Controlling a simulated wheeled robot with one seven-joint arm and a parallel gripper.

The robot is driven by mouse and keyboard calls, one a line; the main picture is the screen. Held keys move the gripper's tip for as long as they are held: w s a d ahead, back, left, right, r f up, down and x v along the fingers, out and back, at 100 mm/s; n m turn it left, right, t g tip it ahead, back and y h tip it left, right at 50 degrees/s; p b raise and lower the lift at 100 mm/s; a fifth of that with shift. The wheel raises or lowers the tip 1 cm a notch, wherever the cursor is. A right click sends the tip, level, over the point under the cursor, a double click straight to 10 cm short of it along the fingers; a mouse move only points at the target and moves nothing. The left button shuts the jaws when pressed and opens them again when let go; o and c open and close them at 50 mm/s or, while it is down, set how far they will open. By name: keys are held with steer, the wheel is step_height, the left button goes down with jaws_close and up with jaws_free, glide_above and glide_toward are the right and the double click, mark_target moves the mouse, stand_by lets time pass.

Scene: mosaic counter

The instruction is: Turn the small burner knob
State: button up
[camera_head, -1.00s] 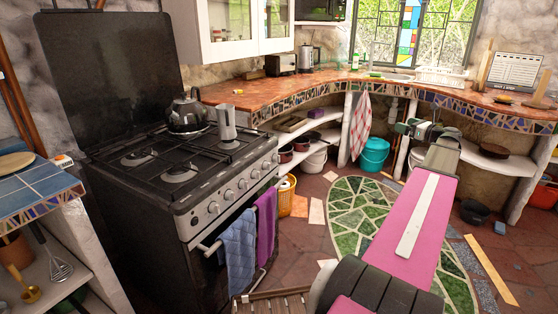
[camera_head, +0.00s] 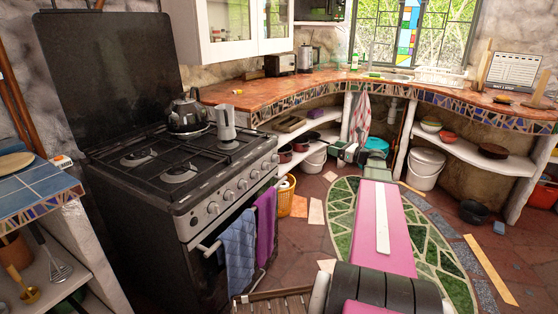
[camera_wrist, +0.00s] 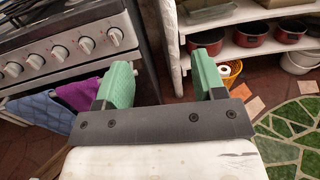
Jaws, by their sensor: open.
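The black stove (camera_head: 150,200) stands at left in the head view. Its front panel has a row of several silver knobs (camera_head: 229,195); which one serves the small burner cannot be told. Part of the row shows at upper left in the wrist view, with the rightmost visible knob (camera_wrist: 115,36) nearest my gripper. My gripper (camera_wrist: 163,65) has two green fingers spread wide with nothing between them. It is in front and to the right of the stove, apart from the knobs. In the head view, my gripper (camera_head: 344,153) is small and partly hidden by my arm.
Blue and purple towels (camera_head: 265,228) hang on the oven handle. A moka pot (camera_head: 226,125) and a kettle (camera_head: 187,113) stand on the stove. Shelves with red pots (camera_wrist: 290,29) are ahead, right of a white post (camera_wrist: 172,45).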

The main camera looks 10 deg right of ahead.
steer(key=n+g+y, duration=0.2)
glide_toward(276, 159)
steer(key=x, duration=0.6)
steer(key=w+x, duration=0.1)
steer(key=x, duration=0.2)
steer(key=shift+d, duration=0.3)
steer(key=c, duration=0.9)
